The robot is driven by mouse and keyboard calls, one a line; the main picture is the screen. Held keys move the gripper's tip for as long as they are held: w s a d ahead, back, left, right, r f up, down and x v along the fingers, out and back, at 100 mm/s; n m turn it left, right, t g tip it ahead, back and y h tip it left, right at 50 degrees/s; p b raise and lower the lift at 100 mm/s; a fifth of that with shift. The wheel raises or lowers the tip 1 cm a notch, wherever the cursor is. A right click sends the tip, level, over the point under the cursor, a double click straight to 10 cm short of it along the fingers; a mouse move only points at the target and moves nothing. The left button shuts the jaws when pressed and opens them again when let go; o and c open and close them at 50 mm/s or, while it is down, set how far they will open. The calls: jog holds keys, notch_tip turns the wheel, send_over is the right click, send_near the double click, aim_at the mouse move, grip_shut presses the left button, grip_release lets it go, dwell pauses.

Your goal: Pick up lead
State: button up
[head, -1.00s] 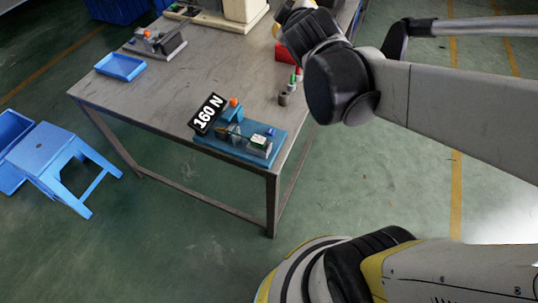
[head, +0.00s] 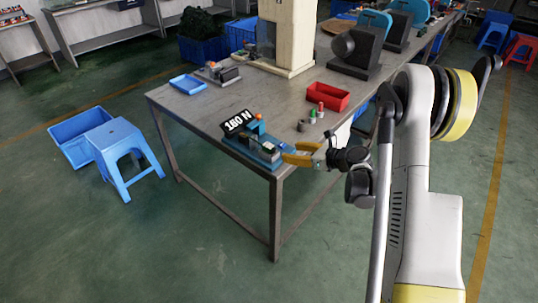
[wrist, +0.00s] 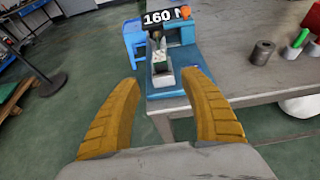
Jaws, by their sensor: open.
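My gripper (head: 285,155) is open at the near right end of a blue test fixture (head: 243,151) on the table corner. In the wrist view, its two yellow-orange fingers (wrist: 161,82) stand apart with nothing between them. The fixture (wrist: 205,60) lies just beyond the fingertips and carries a grey block with a small green-and-white part (wrist: 160,62). A black "160 N" display (head: 238,121) stands at its far end. I cannot make out the lead clearly; it is too small or hidden among the parts on the fixture.
The grey table (head: 215,112) holds a red bin (head: 328,97), a blue tray (head: 188,84) and a metal cylinder (wrist: 262,52) to the right of the fixture. A blue stool (head: 120,140) stands on the floor to the left. The floor before the table is clear.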

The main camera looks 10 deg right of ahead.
aim_at(273, 148)
jog(key=b+x, duration=0.4)
jog(key=x, duration=0.7)
jog(key=shift+d, duration=0.1)
grip_shut()
